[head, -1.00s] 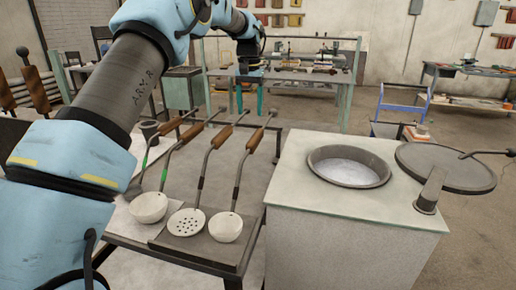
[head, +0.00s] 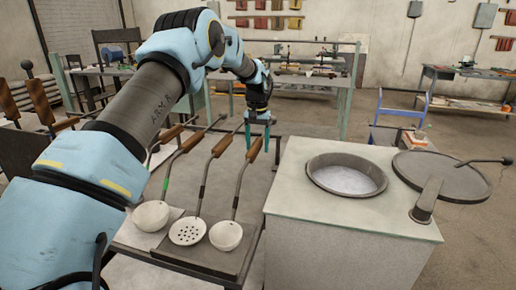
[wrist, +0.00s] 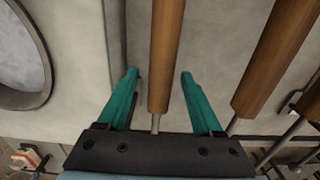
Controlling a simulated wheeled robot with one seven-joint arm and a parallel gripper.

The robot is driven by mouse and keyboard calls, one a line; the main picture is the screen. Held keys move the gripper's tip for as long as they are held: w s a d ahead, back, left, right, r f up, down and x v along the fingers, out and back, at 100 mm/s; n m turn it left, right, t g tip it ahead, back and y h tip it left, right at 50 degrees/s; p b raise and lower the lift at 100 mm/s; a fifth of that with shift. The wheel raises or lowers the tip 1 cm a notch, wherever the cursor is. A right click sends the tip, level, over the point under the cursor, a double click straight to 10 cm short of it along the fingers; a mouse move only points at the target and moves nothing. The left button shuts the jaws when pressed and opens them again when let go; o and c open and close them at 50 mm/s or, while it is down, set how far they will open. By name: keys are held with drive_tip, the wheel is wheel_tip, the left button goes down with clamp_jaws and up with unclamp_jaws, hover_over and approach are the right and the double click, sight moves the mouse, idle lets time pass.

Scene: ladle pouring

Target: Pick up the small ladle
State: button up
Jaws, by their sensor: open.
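The small ladle (head: 226,235), a pale round bowl on a dark stem with a brown wooden handle, lies at the right end of the ladle row. My gripper (head: 258,137) is open above its handle end in the head view. In the wrist view the gripper (wrist: 159,74) is also open and empty. No contact shows.
A slotted ladle (head: 188,231) and another round ladle (head: 150,215) lie to the left, their handles close by. A light cabinet (head: 345,235) with a sunken pot (head: 346,176) and a tilted round lid (head: 440,175) stands close on the right.

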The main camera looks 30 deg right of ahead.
drive_tip(key=shift+f, duration=0.3)
clamp_jaws()
idle(0.4)
idle(0.7)
drive_tip(key=shift+r, duration=0.2)
